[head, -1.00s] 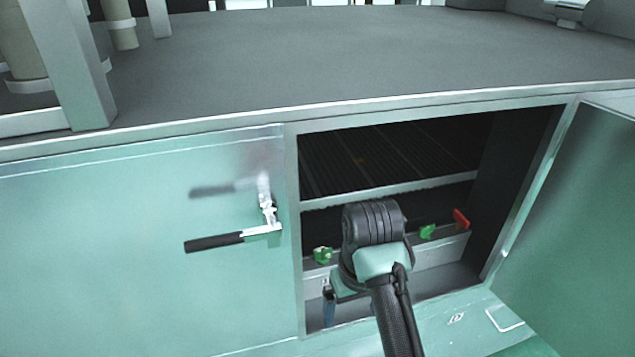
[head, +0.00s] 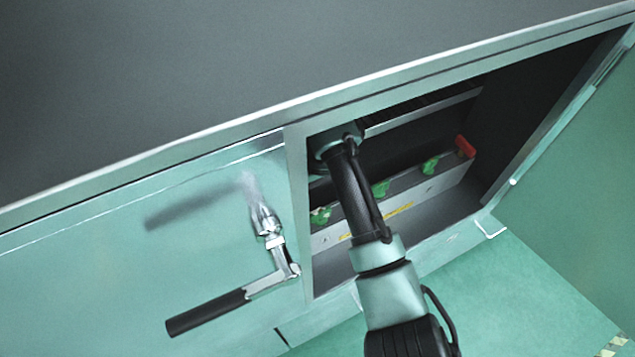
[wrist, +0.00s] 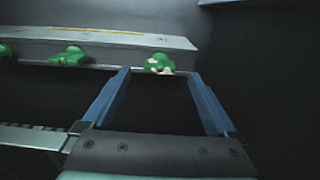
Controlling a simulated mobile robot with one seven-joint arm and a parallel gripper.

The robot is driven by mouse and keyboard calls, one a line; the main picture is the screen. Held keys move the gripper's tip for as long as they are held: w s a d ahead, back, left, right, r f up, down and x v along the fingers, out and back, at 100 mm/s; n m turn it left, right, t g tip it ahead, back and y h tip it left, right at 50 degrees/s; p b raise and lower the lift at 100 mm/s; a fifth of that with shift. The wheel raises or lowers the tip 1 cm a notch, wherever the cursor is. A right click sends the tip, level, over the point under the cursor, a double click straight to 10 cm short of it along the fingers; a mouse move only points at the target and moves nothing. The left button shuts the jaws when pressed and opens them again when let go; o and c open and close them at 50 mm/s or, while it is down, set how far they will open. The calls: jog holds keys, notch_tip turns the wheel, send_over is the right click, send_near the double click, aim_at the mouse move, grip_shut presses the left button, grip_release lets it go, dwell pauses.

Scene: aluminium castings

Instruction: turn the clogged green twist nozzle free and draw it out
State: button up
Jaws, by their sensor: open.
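Several green twist nozzles stand in a row on a grey bar inside the open cabinet. The one with pale crust on it (wrist: 160,63) looks like the clogged nozzle. It appears to be the leftmost nozzle in the head view (head: 320,215). In the wrist view it lies just ahead of and between the blue fingertips of my gripper (wrist: 158,75). The gripper is open and empty, and no contact shows. Two cleaner green nozzles also show in the head view, a middle one (head: 381,188) and a right one (head: 430,165). The fingers are hidden in the head view.
The grey bar (head: 440,182) carries a yellow strip, and a red part (head: 465,147) sits at its right end. The cabinet's top edge and left post (head: 297,200) lie close to my arm. A black-handled lever (head: 210,312) sticks out from the left door.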

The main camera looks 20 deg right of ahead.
aim_at(320, 211)
jog(key=shift+w+f, duration=0.1)
jog(key=shift+f, duration=2.2)
jog(key=c, duration=1.4)
jog(key=n+p, duration=0.1)
jog(key=n, duration=0.3)
jog(key=shift+r, duration=0.1)
jog(key=shift+c, duration=0.2)
jog(key=shift+n+p, duration=0.35)
jog(key=shift+n, duration=0.85)
jog(key=n, duration=0.3)
jog(key=shift+p, duration=0.3)
jog(key=n, duration=0.3)
jog(key=shift+n, duration=0.3)
